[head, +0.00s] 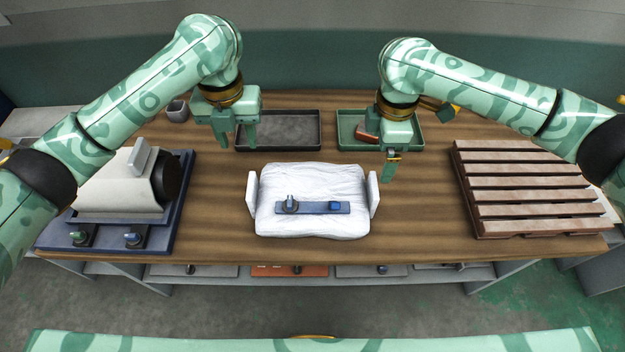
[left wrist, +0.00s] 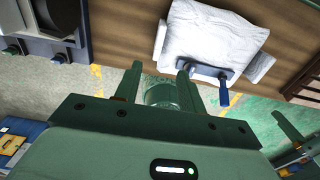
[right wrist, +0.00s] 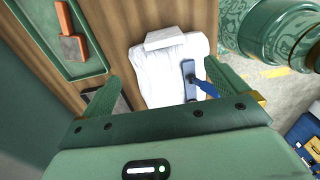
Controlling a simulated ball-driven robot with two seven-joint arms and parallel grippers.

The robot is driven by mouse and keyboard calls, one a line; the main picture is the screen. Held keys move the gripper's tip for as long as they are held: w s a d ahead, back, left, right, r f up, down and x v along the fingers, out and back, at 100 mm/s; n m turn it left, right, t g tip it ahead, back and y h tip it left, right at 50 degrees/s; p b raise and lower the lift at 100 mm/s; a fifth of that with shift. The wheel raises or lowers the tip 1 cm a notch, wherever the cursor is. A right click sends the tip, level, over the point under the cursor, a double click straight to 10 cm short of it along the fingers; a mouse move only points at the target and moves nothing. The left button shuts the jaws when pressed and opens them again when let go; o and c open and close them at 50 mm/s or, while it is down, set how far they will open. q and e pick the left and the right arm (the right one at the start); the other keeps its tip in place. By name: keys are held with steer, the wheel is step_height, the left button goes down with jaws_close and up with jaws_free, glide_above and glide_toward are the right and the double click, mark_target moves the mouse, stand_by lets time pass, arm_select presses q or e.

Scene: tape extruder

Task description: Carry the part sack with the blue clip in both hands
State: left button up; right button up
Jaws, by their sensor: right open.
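The white part sack (head: 310,180) lies on the wooden table in front of me, with a pale upright flap or handle at its left (head: 252,190) and right (head: 374,195) sides. A blue clip bar (head: 313,208) lies across its near part. The sack also shows in the left wrist view (left wrist: 210,38) and the right wrist view (right wrist: 160,80). My left gripper (head: 237,142) is open and empty above the table, behind and left of the sack. My right gripper (head: 389,168) is open and empty, behind and right of the sack. Neither touches it.
A slatted pallet (head: 530,197) is at the right. A machine with a dark roller (head: 120,185) is at the left. Table on both sides of the sack is clear.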

mark_target(250, 184)
steer(key=shift+s+f, duration=0.2)
steer(key=shift+f, duration=0.95)
arm_select(q)
steer(key=f, duration=1)
steer(key=s+f, duration=0.1)
steer(key=f, duration=0.5)
arm_select(e)
steer(key=f, duration=1.3)
steer(key=shift+s+f, duration=0.25)
steer(key=shift+f, duration=0.1)
arm_select(q)
steer(key=c, duration=0.8)
arm_select(e)
steer(key=c, duration=0.8)
arm_select(q)
jaws_close()
arm_select(e)
steer(key=c, duration=1.3)
arm_select(q)
steer(key=shift+w+r, duration=0.1)
steer(key=shift+r, duration=0.05)
arm_select(e)
steer(key=shift+w+r, duration=0.1)
